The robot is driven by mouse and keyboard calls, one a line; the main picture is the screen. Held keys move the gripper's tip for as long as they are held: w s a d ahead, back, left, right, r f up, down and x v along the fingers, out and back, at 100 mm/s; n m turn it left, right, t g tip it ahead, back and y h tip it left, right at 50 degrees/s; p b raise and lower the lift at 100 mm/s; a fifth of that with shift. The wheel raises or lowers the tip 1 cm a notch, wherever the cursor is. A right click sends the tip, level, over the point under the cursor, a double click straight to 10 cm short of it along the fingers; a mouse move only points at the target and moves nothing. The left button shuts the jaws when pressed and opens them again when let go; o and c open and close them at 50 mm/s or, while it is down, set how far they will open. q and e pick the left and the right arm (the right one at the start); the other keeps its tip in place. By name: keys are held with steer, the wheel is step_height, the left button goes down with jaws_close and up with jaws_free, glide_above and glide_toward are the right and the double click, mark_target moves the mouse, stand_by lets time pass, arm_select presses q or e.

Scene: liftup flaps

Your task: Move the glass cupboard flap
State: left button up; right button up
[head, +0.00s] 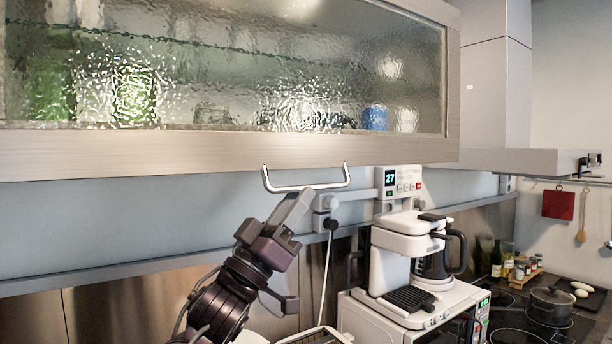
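The glass cupboard flap (240,150) fills the upper part of the head view. It has textured glass in a pale wood frame and appears closed flat against the cupboard front. Its metal bar handle (335,185) hangs at the frame's lower edge. My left gripper (298,198) reaches up from below, with its grey fingertips at the left half of the handle bar. They overlap the bar in the picture; whether they grip it, and the gap between them, cannot be made out. My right gripper is not in view.
A white coffee machine (398,243) stands on a white oven (375,325) right of my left arm. A range hood (525,160) adjoins the cupboard at right. A pot (550,305) sits on the hob. Bottles stand behind it.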

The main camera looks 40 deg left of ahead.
arm_select(q)
steer(key=p+x, duration=0.1)
steer(key=x, duration=0.3)
steer(key=shift+w+a+f, duration=0.15)
steer(key=shift+a+f, duration=0.05)
steer(key=shift+d, duration=0.1)
jaws_close()
